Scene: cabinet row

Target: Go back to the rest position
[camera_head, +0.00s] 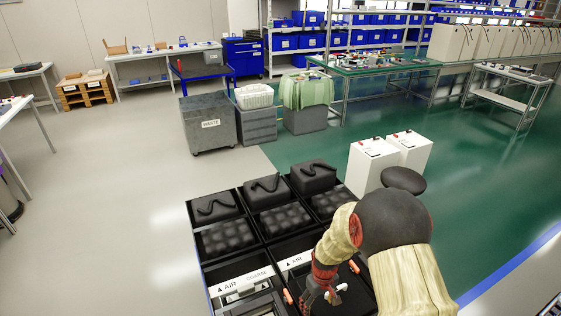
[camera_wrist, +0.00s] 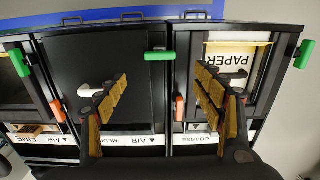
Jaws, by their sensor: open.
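In the head view my gripper (camera_head: 322,292) is low in front of the cabinet row, at the bottom right of the picture, partly hidden by my own arm. In the wrist view my gripper (camera_wrist: 163,95) is open, with its two yellow-brown fingers spread apart and nothing between them. Behind the fingers is a dark cabinet front (camera_wrist: 105,60) with a label strip reading AIR and MED. The fingers look in front of it; I cannot tell whether they touch anything.
The cabinet row (camera_head: 235,240) carries black foam and cable-topped units. Beside it in the wrist view is a compartment with a PAPER label (camera_wrist: 232,70). Green handles (camera_wrist: 160,56) and orange handles (camera_wrist: 179,107) stick out. White boxes (camera_head: 372,165) stand behind my arm. Floor at left is clear.

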